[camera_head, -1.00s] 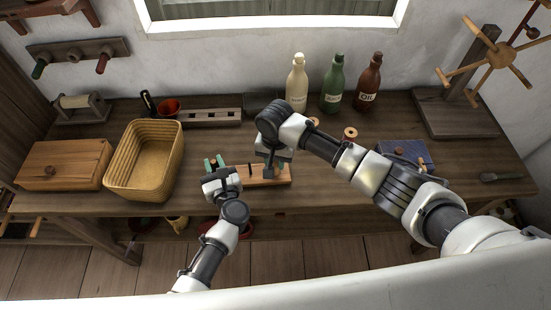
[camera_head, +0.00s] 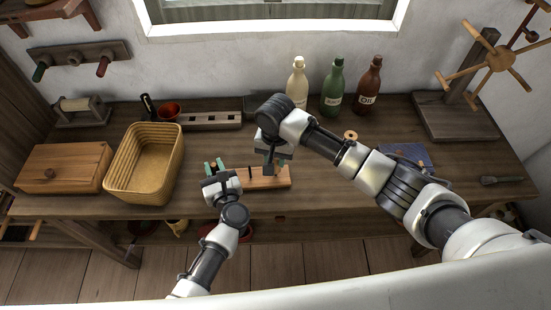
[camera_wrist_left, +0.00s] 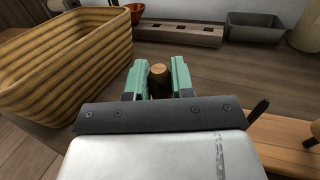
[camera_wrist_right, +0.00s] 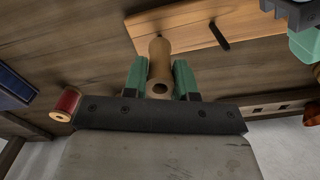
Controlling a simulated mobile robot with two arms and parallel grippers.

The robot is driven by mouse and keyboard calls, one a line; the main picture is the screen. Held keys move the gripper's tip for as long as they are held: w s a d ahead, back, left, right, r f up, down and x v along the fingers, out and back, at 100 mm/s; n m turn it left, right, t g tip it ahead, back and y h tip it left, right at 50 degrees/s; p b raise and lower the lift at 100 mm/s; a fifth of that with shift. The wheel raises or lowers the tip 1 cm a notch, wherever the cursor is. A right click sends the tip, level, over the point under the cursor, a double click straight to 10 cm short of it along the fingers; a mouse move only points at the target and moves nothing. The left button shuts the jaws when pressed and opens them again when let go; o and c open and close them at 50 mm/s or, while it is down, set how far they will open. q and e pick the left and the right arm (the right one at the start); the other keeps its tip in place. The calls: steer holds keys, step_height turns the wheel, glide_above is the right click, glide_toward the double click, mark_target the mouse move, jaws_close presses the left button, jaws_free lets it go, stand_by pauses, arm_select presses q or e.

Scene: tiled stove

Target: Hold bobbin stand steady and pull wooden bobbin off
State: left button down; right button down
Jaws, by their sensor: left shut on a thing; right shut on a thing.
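The bobbin stand (camera_head: 284,181), a light wooden board with thin dark pegs, lies near the table's front edge. My left gripper (camera_head: 214,166) is at its left end. My right gripper (camera_head: 270,166) is over the stand's right part, shut on the wooden bobbin (camera_wrist_right: 158,62). The bobbin is a pale cylinder with a hole in its end. I cannot tell whether it is still around a peg. A bare dark peg (camera_wrist_right: 219,36) stands beside it.
A wicker basket (camera_head: 120,189) and a wooden box (camera_head: 40,178) stand left of the stand. Three bottles (camera_head: 332,88) stand at the back. A red spool (camera_wrist_right: 66,103) and a blue book (camera_head: 417,154) lie right. A slotted rack (camera_head: 212,120) is behind.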

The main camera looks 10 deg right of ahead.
steer(key=shift+r, duration=2.9)
steer(key=shift+r, duration=0.1)
steer(key=shift+r, duration=1.9)
arm_select(q)
steer(key=c, duration=0.9)
jaws_free()
